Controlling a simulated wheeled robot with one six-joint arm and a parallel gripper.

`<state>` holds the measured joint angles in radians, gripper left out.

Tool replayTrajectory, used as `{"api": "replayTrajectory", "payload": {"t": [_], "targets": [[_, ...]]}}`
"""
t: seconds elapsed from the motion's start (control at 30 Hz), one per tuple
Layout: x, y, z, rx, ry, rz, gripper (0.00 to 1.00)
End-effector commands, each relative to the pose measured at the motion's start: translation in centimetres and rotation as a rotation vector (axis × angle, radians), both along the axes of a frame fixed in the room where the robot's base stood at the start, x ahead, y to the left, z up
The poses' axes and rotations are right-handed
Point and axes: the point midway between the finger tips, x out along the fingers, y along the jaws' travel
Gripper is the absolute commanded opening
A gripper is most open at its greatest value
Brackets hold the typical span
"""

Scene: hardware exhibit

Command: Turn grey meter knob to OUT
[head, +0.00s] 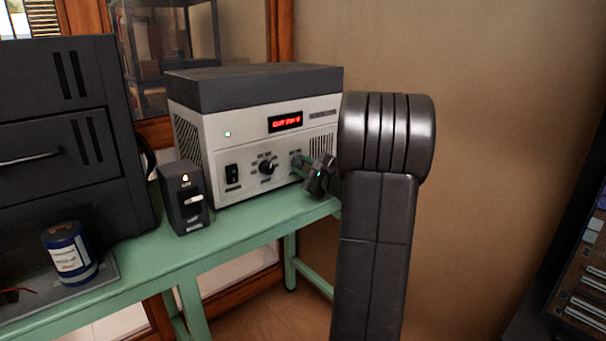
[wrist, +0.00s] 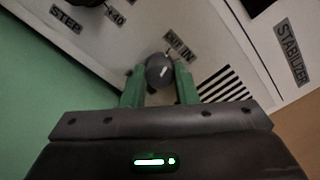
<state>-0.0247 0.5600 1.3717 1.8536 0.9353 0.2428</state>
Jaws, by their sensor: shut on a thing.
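The stabilizer is a pale metal unit (head: 250,140) with a dark top, standing on a green bench. Its grey meter knob (wrist: 158,70) is round with a short white mark, below small labels (wrist: 180,46) where IN can be read and the other word is partly legible. My gripper (wrist: 159,84) has its two green fingers closed on either side of the knob. In the head view my gripper (head: 299,162) reaches the panel's right part from the right, and its fingers mostly hide the knob. The red display (head: 285,122) is lit, its text unclear.
A black selector knob (head: 267,168) and a black rocker switch (head: 232,174) sit left of the meter knob. A small black box (head: 183,197) with a lit lamp stands in front. A blue can (head: 69,253) and dark cabinet (head: 60,150) are further left on the green bench (head: 235,235).

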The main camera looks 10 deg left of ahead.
Motion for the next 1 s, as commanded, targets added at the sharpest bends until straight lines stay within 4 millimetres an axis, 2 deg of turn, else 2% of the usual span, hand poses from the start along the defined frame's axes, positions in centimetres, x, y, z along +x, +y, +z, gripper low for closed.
{"api": "replayTrajectory", "payload": {"t": [0.47, 0.5, 0.6, 0.87, 1.0], "targets": [[-0.03, 0.0, -0.07, -0.011, -0.01, 0.001, 0.04], [-0.03, 0.0, -0.07, -0.011, -0.01, 0.001, 0.32], [-0.02, -0.01, -0.07, -0.01, -0.01, 0.001, 0.48], [-0.04, -0.04, -0.02, -0.009, -0.011, 0.001, 0.48], [-0.58, -0.81, 0.08, -0.009, -0.011, -0.001, 0.48]]}}
